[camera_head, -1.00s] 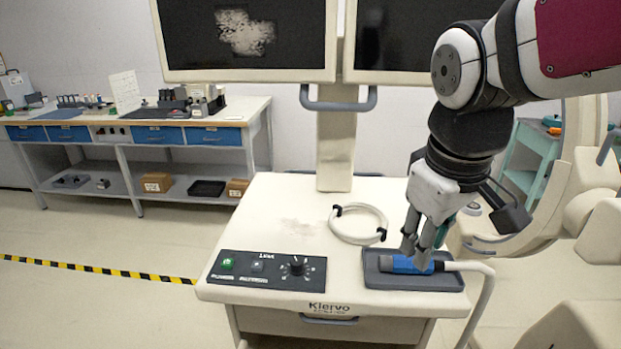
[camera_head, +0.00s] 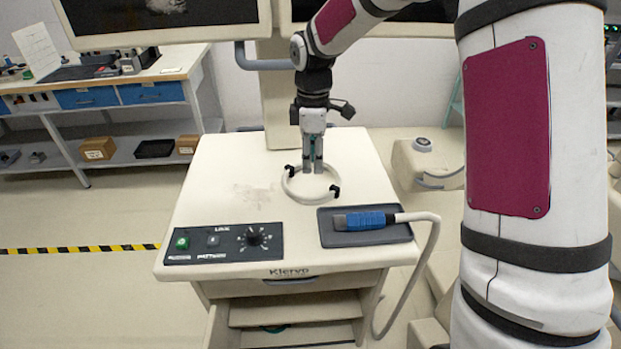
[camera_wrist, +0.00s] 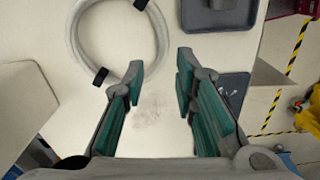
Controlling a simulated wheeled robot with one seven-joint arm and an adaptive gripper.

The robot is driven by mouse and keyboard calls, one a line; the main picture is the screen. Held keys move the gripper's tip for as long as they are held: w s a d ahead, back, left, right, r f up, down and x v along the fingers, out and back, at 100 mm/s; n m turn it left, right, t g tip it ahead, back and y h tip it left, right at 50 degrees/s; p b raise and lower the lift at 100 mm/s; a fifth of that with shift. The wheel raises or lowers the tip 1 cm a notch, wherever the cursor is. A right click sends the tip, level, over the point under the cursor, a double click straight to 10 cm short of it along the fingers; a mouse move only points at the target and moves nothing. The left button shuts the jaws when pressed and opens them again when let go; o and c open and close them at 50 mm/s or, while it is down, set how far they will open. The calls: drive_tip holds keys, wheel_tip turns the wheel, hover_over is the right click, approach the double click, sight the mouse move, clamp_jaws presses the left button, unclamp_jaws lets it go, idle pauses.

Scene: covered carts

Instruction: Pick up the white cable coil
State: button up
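The white cable coil (camera_head: 300,199) lies flat on the pale cart top (camera_head: 222,160), with black ties on its ring. My gripper (camera_head: 312,168) points down over the back part of the coil in the head view. In the wrist view, the coil (camera_wrist: 74,45) is at upper left, partly cut off by the top edge. My gripper (camera_wrist: 159,63) is open there with nothing between its teal-padded fingers. The left fingertip shows beside the ring near a black tie; I cannot tell whether it touches.
A dark tray (camera_head: 392,236) holding a blue-handled probe (camera_head: 362,220) with a white cable sits right of the coil. A black control panel (camera_head: 222,244) lies at front left. Monitors (camera_head: 160,20) stand behind the cart. A workbench (camera_head: 155,80) is at back left.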

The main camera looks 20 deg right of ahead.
sight(311, 194)
drive_tip(key=f+p, duration=0.1)
drive_tip(key=f, duration=0.4)
drive_tip(key=f+p, duration=0.1)
drive_tip(key=f, duration=0.5)
drive_tip(key=shift+a+f, duration=0.2)
drive_tip(key=shift+f, duration=0.05)
clamp_jaws()
